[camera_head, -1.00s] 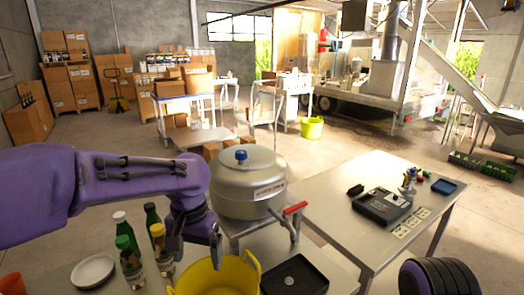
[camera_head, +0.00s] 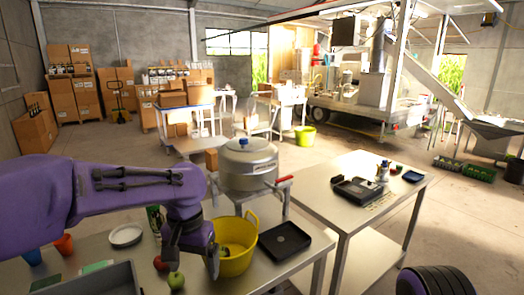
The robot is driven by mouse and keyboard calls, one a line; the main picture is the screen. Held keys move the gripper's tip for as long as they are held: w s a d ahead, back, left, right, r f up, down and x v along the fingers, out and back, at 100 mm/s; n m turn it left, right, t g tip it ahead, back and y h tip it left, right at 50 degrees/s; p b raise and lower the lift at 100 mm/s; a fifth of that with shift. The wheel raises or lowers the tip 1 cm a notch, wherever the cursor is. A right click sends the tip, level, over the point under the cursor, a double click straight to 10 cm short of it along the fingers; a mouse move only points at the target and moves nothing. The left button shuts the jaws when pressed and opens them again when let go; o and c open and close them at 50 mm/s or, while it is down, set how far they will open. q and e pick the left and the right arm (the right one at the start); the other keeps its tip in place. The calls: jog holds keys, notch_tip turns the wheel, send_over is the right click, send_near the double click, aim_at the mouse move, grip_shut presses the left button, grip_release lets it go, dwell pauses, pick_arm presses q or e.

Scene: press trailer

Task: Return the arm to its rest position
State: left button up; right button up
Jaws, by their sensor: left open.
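My left arm, purple, reaches in from the left above the near table. My left gripper (camera_head: 198,262) hangs with its dark fingers pointing down, just left of the yellow bucket (camera_head: 246,266). It is open, and I see nothing held between the fingers. A green apple (camera_head: 176,281) and a red apple (camera_head: 160,263) lie on the table close to the gripper's left. A green bottle (camera_head: 154,218) stands behind the arm, partly hidden by it. My right gripper is not in view; only a dark purple part of mine shows at the bottom right.
A steel press pot (camera_head: 248,168) stands behind the bucket. A black tray (camera_head: 284,241) lies to the bucket's right. A white plate (camera_head: 126,235), an orange cup (camera_head: 64,244) and a grey bin (camera_head: 90,282) are at left. The right table (camera_head: 345,215) has free room at its front.

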pick_arm(q)
jog(key=s+a+f+n+b, duration=0.1)
jog(key=s+f+n+b, duration=0.1)
jog(key=f, duration=1)
jog(key=s+a+f+n+t+h+b, duration=0.1)
jog(key=s+f+b, duration=0.15)
jog(key=f, duration=0.85)
jog(key=s+a+f+n+b, duration=0.2)
jog(key=f, duration=1)
jog(key=s+a+f+n+t+y+b, duration=0.1)
jog(key=s+a+f+n+b, duration=0.2)
jog(key=s+f, duration=0.75)
jog(key=s+a+f+n+t+y+b, duration=0.1)
jog(key=s+a+f+y+b, duration=0.2)
jog(key=s+a, duration=0.5)
jog(key=s+f, duration=0.1)
jog(key=s, duration=0.3)
jog(key=shift+a, duration=0.2)
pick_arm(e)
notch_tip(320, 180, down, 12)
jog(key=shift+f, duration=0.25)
